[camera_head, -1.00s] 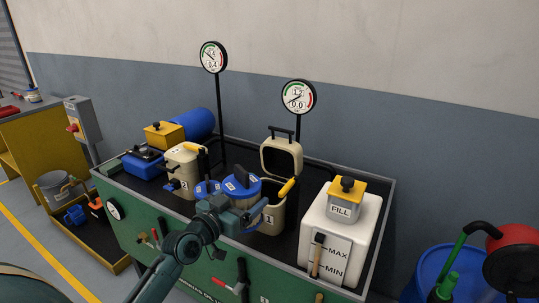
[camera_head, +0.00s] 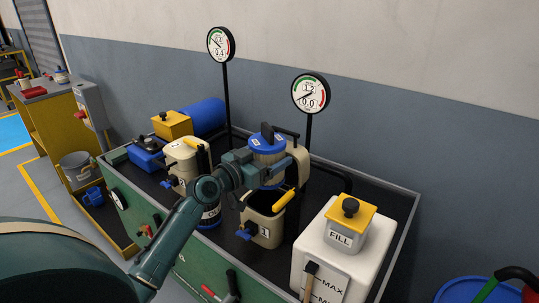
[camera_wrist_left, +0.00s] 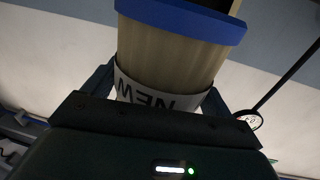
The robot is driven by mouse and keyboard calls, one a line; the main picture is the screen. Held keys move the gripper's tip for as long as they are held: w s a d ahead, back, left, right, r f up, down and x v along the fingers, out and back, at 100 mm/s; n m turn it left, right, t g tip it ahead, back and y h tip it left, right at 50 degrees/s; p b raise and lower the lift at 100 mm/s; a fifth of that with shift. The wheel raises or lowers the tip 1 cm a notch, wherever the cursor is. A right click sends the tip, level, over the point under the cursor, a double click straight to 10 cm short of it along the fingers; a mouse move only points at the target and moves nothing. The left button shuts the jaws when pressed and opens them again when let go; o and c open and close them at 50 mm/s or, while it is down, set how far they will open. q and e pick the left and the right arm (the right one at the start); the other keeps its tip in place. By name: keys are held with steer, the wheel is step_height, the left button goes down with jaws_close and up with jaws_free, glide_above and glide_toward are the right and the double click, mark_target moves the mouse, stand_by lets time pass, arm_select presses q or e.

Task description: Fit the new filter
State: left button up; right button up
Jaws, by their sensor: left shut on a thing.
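My left gripper (camera_head: 256,168) is shut on the new filter (camera_head: 268,158), a tan cartridge with blue end caps. In the left wrist view the filter (camera_wrist_left: 172,52) fills the jaws, and its white band reads "NEW", upside down. The filter is held roughly upright above the beige housing marked 1 (camera_head: 262,228), apart from it as far as I can tell. This housing is open at the top. Its raised lid (camera_head: 299,156) stands behind, partly hidden by the filter. A yellow handle (camera_head: 284,201) sits at its rim. My right gripper is out of view.
Beige housing 2 (camera_head: 181,158) stands left. A white tank (camera_head: 322,262) with a yellow-topped FILL cap (camera_head: 341,237) stands right. Two post-mounted gauges (camera_head: 221,44) (camera_head: 310,93) rise behind.

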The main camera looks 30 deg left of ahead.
arm_select(q)
steer(key=shift+f+b, duration=0.15)
steer(key=shift+b, duration=0.15)
steer(key=shift+f+b, duration=0.35)
steer(key=shift+b, duration=0.05)
step_height(320, 180, down, 3)
steer(key=b, duration=0.2)
steer(key=shift+r+b, duration=0.2)
steer(key=shift+b, duration=0.1)
steer(key=shift+f+b, duration=0.85)
steer(key=shift+f, duration=0.15)
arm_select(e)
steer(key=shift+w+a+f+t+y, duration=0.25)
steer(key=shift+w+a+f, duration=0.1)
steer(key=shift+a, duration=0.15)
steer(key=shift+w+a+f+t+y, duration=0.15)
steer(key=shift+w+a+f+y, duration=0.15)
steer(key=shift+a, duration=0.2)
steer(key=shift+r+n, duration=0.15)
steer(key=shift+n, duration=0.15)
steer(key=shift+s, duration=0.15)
arm_select(q)
steer(key=shift+f+b, duration=0.1)
steer(key=shift+b, duration=0.2)
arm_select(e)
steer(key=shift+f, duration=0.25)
